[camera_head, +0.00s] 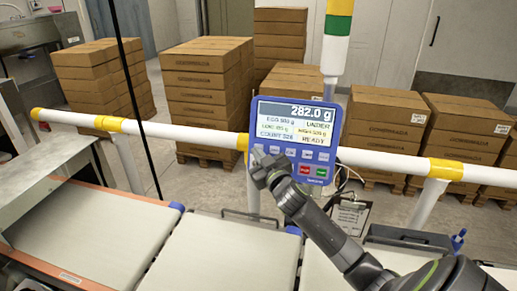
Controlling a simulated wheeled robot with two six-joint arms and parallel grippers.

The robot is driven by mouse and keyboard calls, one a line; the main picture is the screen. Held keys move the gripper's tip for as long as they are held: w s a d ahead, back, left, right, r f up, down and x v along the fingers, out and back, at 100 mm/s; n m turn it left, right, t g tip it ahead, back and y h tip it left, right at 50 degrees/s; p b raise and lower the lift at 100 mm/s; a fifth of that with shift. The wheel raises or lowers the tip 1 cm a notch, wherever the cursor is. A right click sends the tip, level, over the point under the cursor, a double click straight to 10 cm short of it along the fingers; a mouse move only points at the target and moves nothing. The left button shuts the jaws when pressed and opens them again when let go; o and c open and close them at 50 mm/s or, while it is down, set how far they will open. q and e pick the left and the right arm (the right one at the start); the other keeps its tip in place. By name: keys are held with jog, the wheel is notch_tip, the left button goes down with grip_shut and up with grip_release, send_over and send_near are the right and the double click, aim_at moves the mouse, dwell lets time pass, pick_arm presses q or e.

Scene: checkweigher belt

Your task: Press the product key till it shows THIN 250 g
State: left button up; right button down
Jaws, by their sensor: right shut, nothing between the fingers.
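A blue checkweigher panel (293,140) is mounted on the rail in the middle of the view. Its screen (296,125) shows 282.0 g on top. The smaller product line seems to read a name with 500 g; beside and below it I make out UNDER and READY. A row of blue keys (307,155) runs under the screen, with a red key and a green key below. My right gripper (258,158) is shut and empty at the panel's lower left corner. It hides the leftmost key area; I cannot tell if it touches a key. My left gripper is not in view.
A white rail with yellow bands (390,160) crosses the view. Pale conveyor belts (225,255) lie below it. A clipboard (350,214) hangs right of my right arm. A signal post (336,45) rises behind the panel. Stacked cartons (205,90) stand beyond the rail.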

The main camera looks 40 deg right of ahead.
jog(key=shift+w+d, duration=0.1)
jog(key=shift+w+d+f, duration=0.15)
jog(key=shift+w+d, duration=0.05)
jog(key=shift+d, duration=0.05)
jog(key=shift+w+d+b, duration=0.25)
jog(key=shift+b, duration=0.25)
dwell(0.6)
jog(key=shift+s+a, duration=0.1)
jog(key=shift+s+a+p, duration=0.35)
jog(key=shift+s+a, duration=0.1)
jog(key=shift+a, duration=0.05)
dwell(0.4)
jog(key=shift+s+a+r+p, duration=0.25)
jog(key=shift+s+a+p, duration=0.25)
jog(key=shift+a, duration=0.1)
jog(key=shift+s+a+r+p, duration=0.35)
jog(key=shift+s+a, duration=0.2)
jog(key=shift+a, duration=0.1)
jog(key=shift+s+a+r+p, duration=0.2)
jog(key=shift+s+a+p, duration=0.3)
jog(key=shift+a, duration=0.1)
